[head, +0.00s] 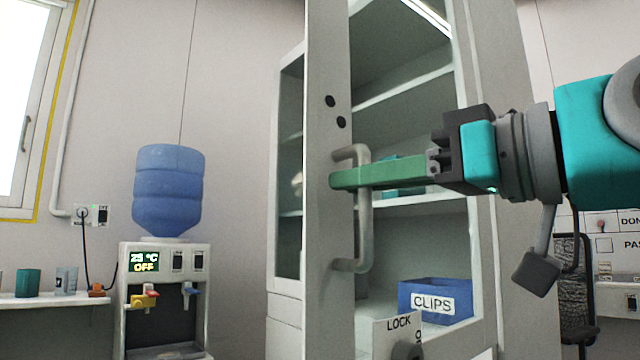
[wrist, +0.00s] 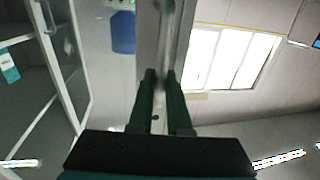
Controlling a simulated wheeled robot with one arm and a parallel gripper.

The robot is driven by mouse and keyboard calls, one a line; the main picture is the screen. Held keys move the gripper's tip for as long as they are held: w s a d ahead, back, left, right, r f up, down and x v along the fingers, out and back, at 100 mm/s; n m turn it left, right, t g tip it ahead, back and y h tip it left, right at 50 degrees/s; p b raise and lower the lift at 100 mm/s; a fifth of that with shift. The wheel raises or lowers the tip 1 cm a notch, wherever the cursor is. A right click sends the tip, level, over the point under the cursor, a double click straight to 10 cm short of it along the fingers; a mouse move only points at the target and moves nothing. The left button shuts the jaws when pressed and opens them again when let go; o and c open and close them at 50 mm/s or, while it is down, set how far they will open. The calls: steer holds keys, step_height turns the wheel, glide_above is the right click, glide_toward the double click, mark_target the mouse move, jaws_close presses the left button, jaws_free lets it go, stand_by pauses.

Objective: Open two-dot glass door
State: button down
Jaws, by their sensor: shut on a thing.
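The two-dot glass door has a pale grey stile (head: 328,110) with two black dots (head: 336,112) above its handle. The handle (head: 364,225) is a grey vertical bar, bent in to the stile at both ends. My gripper (head: 345,178) comes in from the right with long green fingers, shut on the upper part of the handle. In the wrist view my gripper's dark green fingers (wrist: 162,98) stand on both sides of the bar, which is partly hidden between them. The stile stands in front of the cabinet's left side; how far the door is open I cannot tell.
A LOCK sign (head: 398,325) stands at the bottom. A water dispenser (head: 165,285) with a blue bottle (head: 168,190) is at left, beside a shelf with cups (head: 28,283).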

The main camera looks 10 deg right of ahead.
steer(key=shift+n+g+y, duration=0.6)
steer(key=shift+g+y, duration=0.1)
steer(key=shift+v, duration=2)
steer(key=shift+s+a+r, duration=0.15)
steer(key=shift+s, duration=0.05)
steer(key=c, duration=0.9)
jaws_free()
steer(key=shift+o, duration=0.2)
steer(key=v, duration=0.7)
steer(key=shift+s+d+p, duration=0.25)
steer(key=shift+d+p, duration=0.05)
